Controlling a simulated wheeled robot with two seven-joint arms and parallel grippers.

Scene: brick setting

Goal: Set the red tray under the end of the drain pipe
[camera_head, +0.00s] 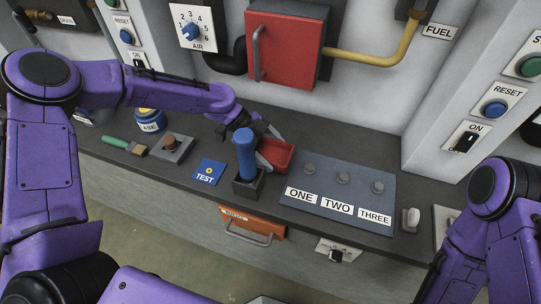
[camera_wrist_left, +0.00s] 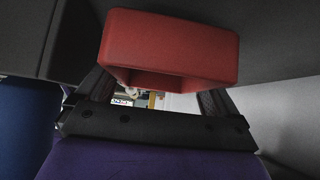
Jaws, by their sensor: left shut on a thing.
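The red tray (camera_head: 284,152) is a small open box at mid-bench, just behind and right of an upright blue handle. My left gripper (camera_head: 265,143) is shut on it, partly hidden behind the handle. In the left wrist view the tray (camera_wrist_left: 170,45) sits between the fingers of the gripper (camera_wrist_left: 155,95). I cannot tell whether the tray touches the bench. A brass-ended pipe (camera_head: 40,14) with a label beside it shows at the top left; I cannot read the label surely. My right arm is at the lower right; its gripper is out of view.
The blue handle (camera_head: 245,154) stands close in front of the tray. A panel of knobs (camera_head: 330,180) lies to the right. A red wall box (camera_head: 284,48) with a yellow pipe (camera_head: 372,57) is above. A TEST plate (camera_head: 209,172), a button block (camera_head: 172,148) and a brush (camera_head: 122,145) lie left.

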